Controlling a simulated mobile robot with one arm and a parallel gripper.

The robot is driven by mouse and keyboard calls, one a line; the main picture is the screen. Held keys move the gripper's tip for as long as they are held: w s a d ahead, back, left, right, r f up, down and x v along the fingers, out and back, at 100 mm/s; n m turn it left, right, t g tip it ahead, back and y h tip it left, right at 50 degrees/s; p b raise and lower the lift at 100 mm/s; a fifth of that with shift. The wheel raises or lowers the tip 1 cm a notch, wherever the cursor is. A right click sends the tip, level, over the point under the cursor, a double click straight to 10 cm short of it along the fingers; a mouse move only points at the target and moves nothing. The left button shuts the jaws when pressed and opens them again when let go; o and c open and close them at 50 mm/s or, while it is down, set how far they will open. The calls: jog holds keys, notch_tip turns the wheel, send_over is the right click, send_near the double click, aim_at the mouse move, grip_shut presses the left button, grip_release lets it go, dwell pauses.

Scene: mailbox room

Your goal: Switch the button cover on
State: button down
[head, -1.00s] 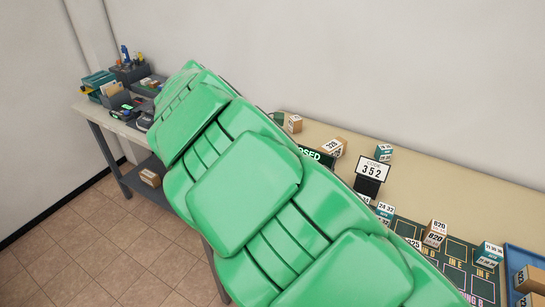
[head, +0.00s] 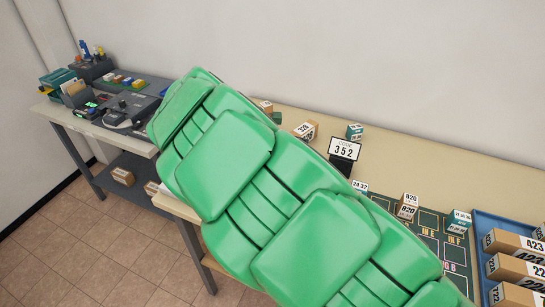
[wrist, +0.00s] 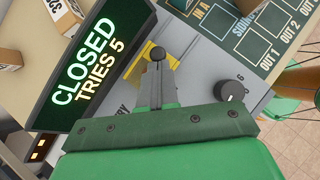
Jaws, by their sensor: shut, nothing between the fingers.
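My gripper (wrist: 157,72) shows in the wrist view as narrow dark fingers, shut with nothing between them, over a grey control panel (wrist: 205,68). A round black knob (wrist: 157,53) shows just past the fingertips; I cannot tell whether they touch it. A yellow patch (wrist: 178,76) lies on the panel behind the fingers. A dark ridged dial (wrist: 232,92) is to the right. I cannot make out a button cover for certain; the gripper may hide it. In the head view my green arm hides the gripper and the panel.
A green screen (wrist: 85,65) reading "CLOSED TRIES 5" stands close on the left. Bare floor (head: 75,235) lies at lower left.

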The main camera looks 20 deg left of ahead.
jog(key=shift+d, duration=2.75)
jog(key=shift+f, duration=0.1)
jog(key=shift+s+a, duration=0.35)
jog(key=shift+a, duration=0.1)
jog(key=s+a+r, duration=0.2)
jog(key=shift+s+a, duration=0.3)
jog(key=shift+a, duration=0.05)
jog(key=v, duration=0.9)
jog(key=shift+d, duration=0.2)
jog(key=shift+w, duration=0.1)
